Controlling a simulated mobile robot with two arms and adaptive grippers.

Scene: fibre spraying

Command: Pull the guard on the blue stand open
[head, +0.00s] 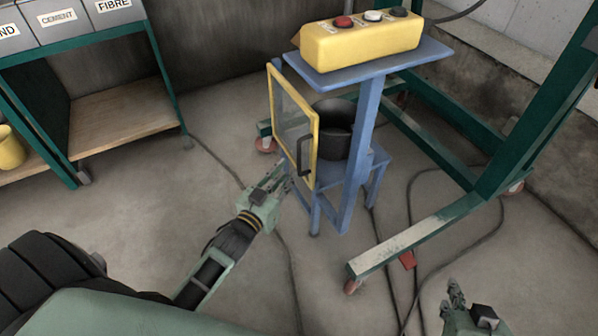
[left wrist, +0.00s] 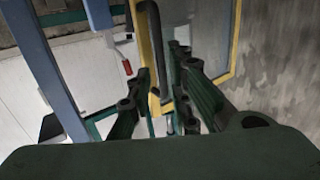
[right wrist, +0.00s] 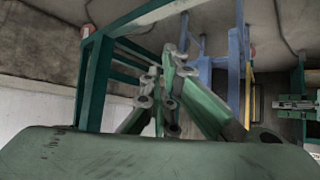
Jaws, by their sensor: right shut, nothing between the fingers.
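The guard (head: 294,115) is a clear panel in a yellow frame on the blue stand (head: 362,150). Its black handle (head: 306,157) is on the near edge, low down. A gap between this edge and the blue post shows a black pot (head: 335,125); I cannot tell how far the guard is swung. My left gripper (head: 280,178) is open just left of and below the handle. In the left wrist view, the handle (left wrist: 153,45) and yellow frame show between the open fingers (left wrist: 160,95); contact is not clear. My right gripper (head: 455,292) is shut and empty at the lower right.
A yellow control box (head: 360,40) with several buttons sits on top of the stand. A green wheeled frame (head: 420,235) stands to the right. A green rack (head: 100,110) with labelled bins is at the left. Cables (head: 410,240) lie on the floor. Floor left of the stand is mostly clear.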

